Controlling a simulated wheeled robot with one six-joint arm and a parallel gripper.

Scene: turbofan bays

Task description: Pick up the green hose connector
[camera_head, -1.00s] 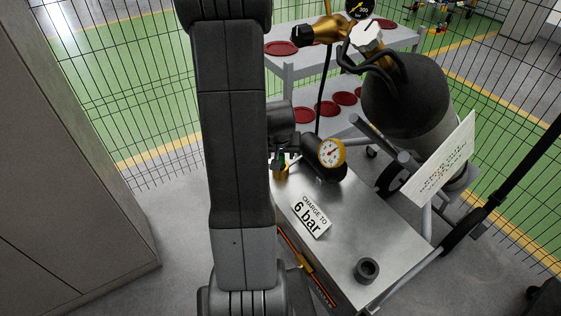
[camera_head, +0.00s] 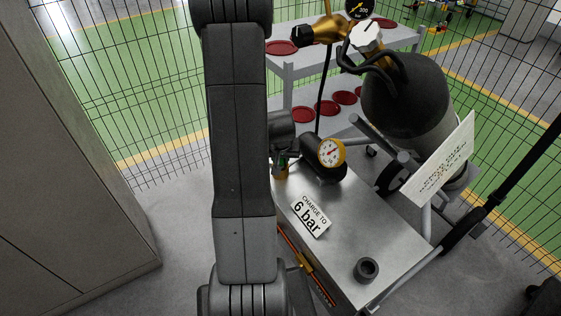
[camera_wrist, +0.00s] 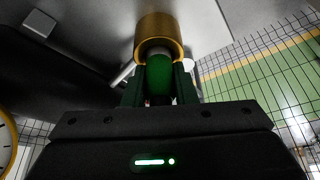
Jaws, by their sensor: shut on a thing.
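The green hose connector (camera_wrist: 158,80) shows in the wrist view between the two dark green fingers of my gripper (camera_wrist: 159,84). My gripper is shut on it. The connector's far end meets a brass-coloured ring or collar (camera_wrist: 158,32), and I cannot tell whether it is inside it or only in front of it. In the head view a brass-coloured part (camera_head: 281,172) shows at the edge of my arm beside the gauge, and my arm hides most of that area.
A metal bench (camera_head: 345,240) carries a yellow-rimmed gauge (camera_head: 331,152), a "6 bar" sign (camera_head: 310,216) and a dark ring (camera_head: 366,270). A gas cylinder (camera_head: 405,100) stands at right. A cabinet (camera_head: 70,150) is at left, with wire fencing behind.

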